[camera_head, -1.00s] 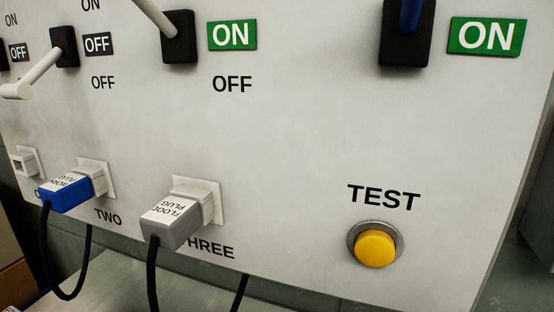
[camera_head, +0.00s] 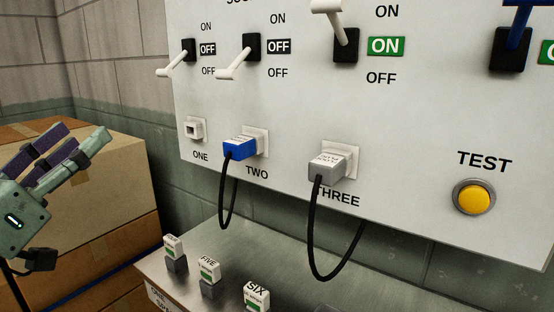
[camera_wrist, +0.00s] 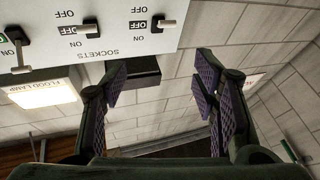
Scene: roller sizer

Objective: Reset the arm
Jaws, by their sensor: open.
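My gripper (camera_head: 70,160) shows at the left edge of the head view, in front of the stacked cardboard boxes and left of the white panel (camera_head: 290,185). Its two purple-padded fingers point up and to the right. In the wrist view my gripper (camera_wrist: 162,85) has its fingers spread wide with nothing between them. The panel and a wall of pale blocks lie beyond the fingers there, and the picture is upside down.
The panel carries several lever switches (camera_head: 345,42), a blue plug (camera_head: 240,148) in socket two, a grey plug (camera_head: 326,160) in socket three and a yellow TEST button (camera_head: 474,199). Cardboard boxes (camera_head: 110,165) stand left. Labelled blocks (camera_head: 209,270) stand on the metal surface below.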

